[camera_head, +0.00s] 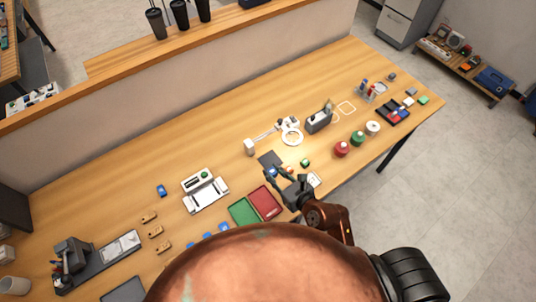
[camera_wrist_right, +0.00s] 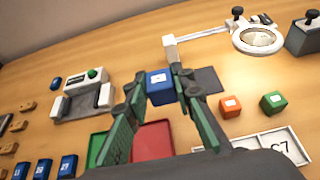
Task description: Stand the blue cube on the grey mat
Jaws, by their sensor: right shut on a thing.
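The blue cube (camera_wrist_right: 160,88) is held between the fingertips of my right gripper (camera_wrist_right: 158,90), with a white label on its face. It shows small in the head view (camera_head: 273,172), partly covered by a finger. The grey mat (camera_wrist_right: 208,80) lies just behind and to the right of the cube in the wrist view; in the head view the mat (camera_head: 270,157) is just beyond my right gripper (camera_head: 279,172). I cannot tell how high the cube is above the table. My left gripper is out of view.
An orange cube (camera_wrist_right: 230,106) and a green cube (camera_wrist_right: 273,102) stand right of the mat. Green (camera_head: 243,211) and red (camera_head: 264,202) trays lie nearer. A ring magnifier (camera_head: 292,136) stands behind. Several blue blocks (camera_wrist_right: 42,168) sit at left. Red and green bottles (camera_head: 342,149) stand at right.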

